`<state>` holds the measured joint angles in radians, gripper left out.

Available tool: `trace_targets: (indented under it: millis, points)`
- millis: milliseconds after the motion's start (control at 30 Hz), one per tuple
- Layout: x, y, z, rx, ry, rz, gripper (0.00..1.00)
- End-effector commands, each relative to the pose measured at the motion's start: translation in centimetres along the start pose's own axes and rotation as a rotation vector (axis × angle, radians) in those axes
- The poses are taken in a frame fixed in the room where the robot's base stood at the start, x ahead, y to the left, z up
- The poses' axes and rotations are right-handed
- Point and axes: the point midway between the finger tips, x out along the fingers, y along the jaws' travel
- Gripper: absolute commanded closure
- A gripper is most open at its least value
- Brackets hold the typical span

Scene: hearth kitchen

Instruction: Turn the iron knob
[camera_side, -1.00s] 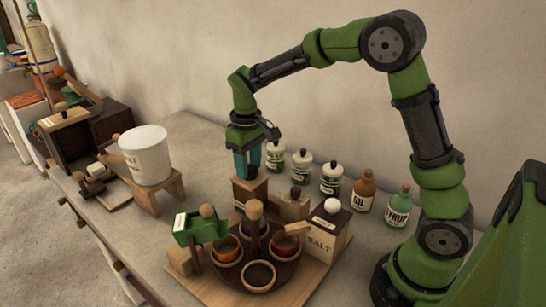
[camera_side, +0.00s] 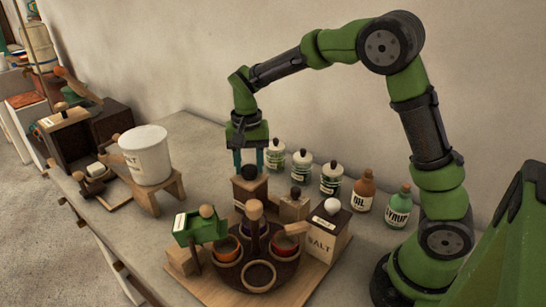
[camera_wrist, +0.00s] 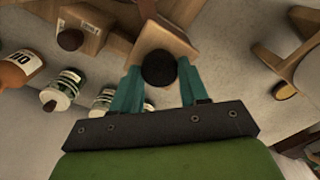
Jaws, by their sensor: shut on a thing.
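The iron knob (camera_side: 249,172) is a dark round knob on top of a wooden block (camera_side: 250,190) behind the round rack of bowls. In the wrist view the knob (camera_wrist: 158,68) sits between my two teal fingers. My gripper (camera_side: 249,163) points straight down over the block, one finger on each side of the knob. It is shut on the knob; it also shows in the wrist view (camera_wrist: 158,82). The exact contact points of the fingers are too small to make out.
A round rack with bowls (camera_side: 258,274) and a green scoop box (camera_side: 200,226) stand in front. A salt box (camera_side: 328,232) is to the right. Several jars (camera_side: 303,166) and an oil bottle (camera_side: 364,192) line the back. A white bucket (camera_side: 146,155) stands left.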

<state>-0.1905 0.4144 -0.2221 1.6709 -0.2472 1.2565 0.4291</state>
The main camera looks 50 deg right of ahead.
Motion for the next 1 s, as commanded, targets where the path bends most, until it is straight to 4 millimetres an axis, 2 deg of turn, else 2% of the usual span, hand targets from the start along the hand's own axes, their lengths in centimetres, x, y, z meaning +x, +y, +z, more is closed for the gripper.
trace_targets:
  millis: [333,833,867,1000]
  points:
    - [-0.18,0.0,0.0,0.127,0.0,-0.002,0.87]
    - [-0.19,0.0,0.0,0.144,0.0,-0.003,0.87]
    - [-0.19,0.0,0.0,0.144,0.0,-0.003,0.55]
    - [-0.14,0.01,0.0,0.143,0.0,-0.002,0.33]
